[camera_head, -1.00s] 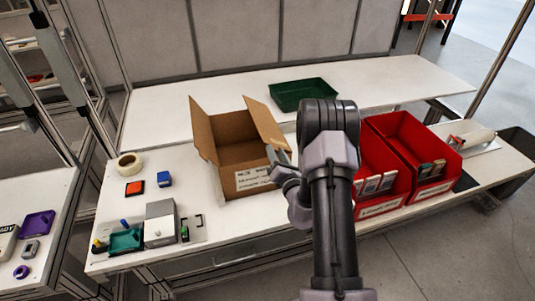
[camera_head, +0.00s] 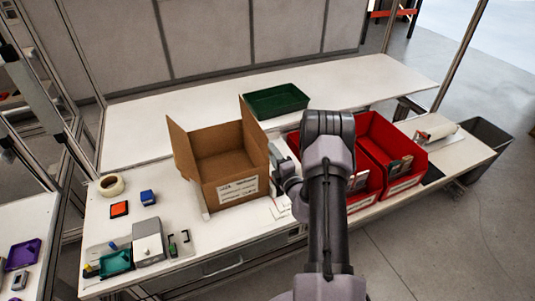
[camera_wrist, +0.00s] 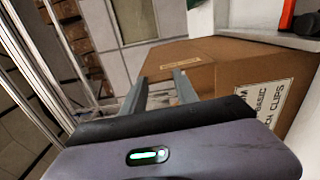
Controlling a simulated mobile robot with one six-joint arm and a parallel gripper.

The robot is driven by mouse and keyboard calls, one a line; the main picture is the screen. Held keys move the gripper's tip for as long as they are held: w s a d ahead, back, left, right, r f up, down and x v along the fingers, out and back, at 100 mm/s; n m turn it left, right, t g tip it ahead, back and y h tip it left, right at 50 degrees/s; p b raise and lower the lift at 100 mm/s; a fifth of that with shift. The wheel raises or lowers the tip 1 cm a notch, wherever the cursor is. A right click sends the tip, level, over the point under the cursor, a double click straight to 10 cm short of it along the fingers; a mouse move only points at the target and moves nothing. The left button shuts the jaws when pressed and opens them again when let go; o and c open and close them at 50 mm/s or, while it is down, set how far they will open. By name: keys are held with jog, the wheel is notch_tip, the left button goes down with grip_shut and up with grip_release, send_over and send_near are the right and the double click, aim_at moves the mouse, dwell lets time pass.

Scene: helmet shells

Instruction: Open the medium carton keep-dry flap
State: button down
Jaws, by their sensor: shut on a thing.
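The medium carton (camera_head: 228,194) is a brown open-topped box on the white bench, with a printed label on its front. Its left flap (camera_head: 181,148) stands raised and leans outward. Its right flap (camera_head: 253,132) stands nearly upright. My gripper (camera_head: 276,158) is at the carton's right side, close to the front corner of the right flap. In the wrist view, the two fingers (camera_wrist: 160,90) reach to brown cardboard (camera_wrist: 215,65), and the printed label (camera_wrist: 268,100) shows at the right. The gripper is shut on cardboard, apparently the right flap; the contact is partly hidden.
Red bins (camera_head: 405,183) holding small packs stand close right of my arm. A green tray (camera_head: 276,101) lies behind the carton. A tape roll (camera_head: 111,185), an orange pad (camera_head: 119,209) and a grey box (camera_head: 148,242) lie left. The bench behind the carton is mostly clear.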

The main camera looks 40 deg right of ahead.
jog(key=shift+s+d+f+m+p, duration=0.1)
jog(key=shift+s+d+m+p, duration=0.1)
jog(key=shift+d+m, duration=0.5)
jog(key=shift+s+d+f+m+p, duration=0.15)
jog(key=shift+d+m, duration=0.35)
jog(key=shift+m, duration=0.4)
jog(key=shift+r, duration=0.1)
jog(key=c, duration=0.9)
grip_release()
jog(key=v, duration=1.7)
jog(key=shift+s+r, duration=0.1)
jog(key=shift+s, duration=0.15)
